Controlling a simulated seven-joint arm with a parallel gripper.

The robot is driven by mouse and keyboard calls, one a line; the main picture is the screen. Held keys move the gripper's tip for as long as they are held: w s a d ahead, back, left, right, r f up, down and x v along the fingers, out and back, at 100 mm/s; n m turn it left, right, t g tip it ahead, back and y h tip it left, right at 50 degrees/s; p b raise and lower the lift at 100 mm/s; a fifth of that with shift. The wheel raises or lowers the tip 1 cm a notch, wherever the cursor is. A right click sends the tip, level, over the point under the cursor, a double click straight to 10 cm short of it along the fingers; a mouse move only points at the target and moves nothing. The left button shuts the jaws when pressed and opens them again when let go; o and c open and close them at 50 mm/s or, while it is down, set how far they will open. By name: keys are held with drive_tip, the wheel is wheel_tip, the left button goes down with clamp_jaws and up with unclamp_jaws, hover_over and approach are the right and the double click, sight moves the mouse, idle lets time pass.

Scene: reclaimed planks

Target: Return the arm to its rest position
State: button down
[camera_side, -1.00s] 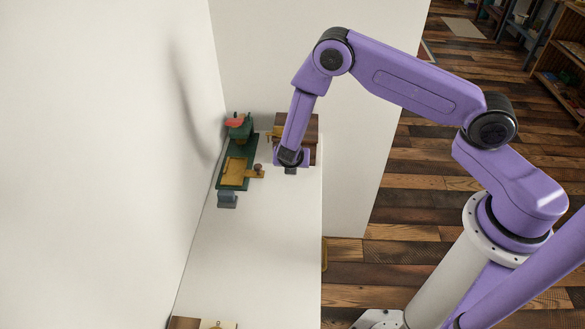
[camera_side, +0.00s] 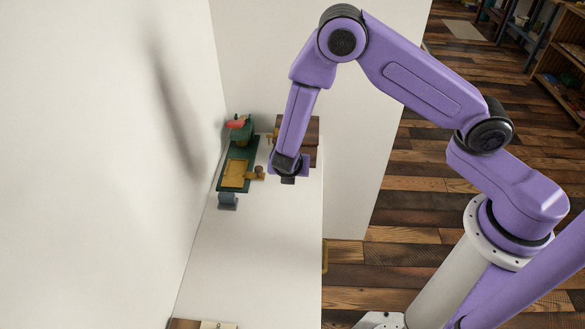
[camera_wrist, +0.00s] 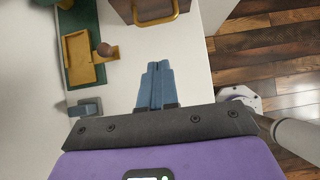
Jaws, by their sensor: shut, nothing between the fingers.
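My gripper (camera_side: 288,180) is at the lower end of the purple arm, above the white work surface (camera_side: 250,255). In the wrist view its blue-grey fingers (camera_wrist: 156,88) are closed together with nothing between them. In the side view its fingertips are mostly hidden behind the wrist. It is to the right of a green stand (camera_side: 224,180) with a yellow tray (camera_side: 235,173). The stand also shows at the upper left of the wrist view (camera_wrist: 75,28).
A brown wooden box (camera_wrist: 150,8) with a yellow handle stands beyond the gripper. A small blue-grey block (camera_side: 227,201) is in front of the green stand. A wall rises on the left. The front of the work surface is mostly clear, with a wooden item (camera_side: 185,324) at its near edge.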

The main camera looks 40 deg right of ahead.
drive_tip(key=s+d+r+m+g+y, duration=0.2)
drive_tip(key=s+r+m, duration=0.6)
drive_tip(key=s+r, duration=0.6)
drive_tip(key=s+d+r+m+g+y, duration=0.1)
drive_tip(key=s+d+r+m+y, duration=0.1)
drive_tip(key=s, duration=0.6)
drive_tip(key=s+d+r+m+g+y, duration=0.2)
drive_tip(key=s+r+m, duration=0.2)
drive_tip(key=s, duration=0.5)
wheel_tip(320, 180, up, 3)
drive_tip(key=shift+d+f, duration=0.2)
drive_tip(key=shift+w, duration=0.1)
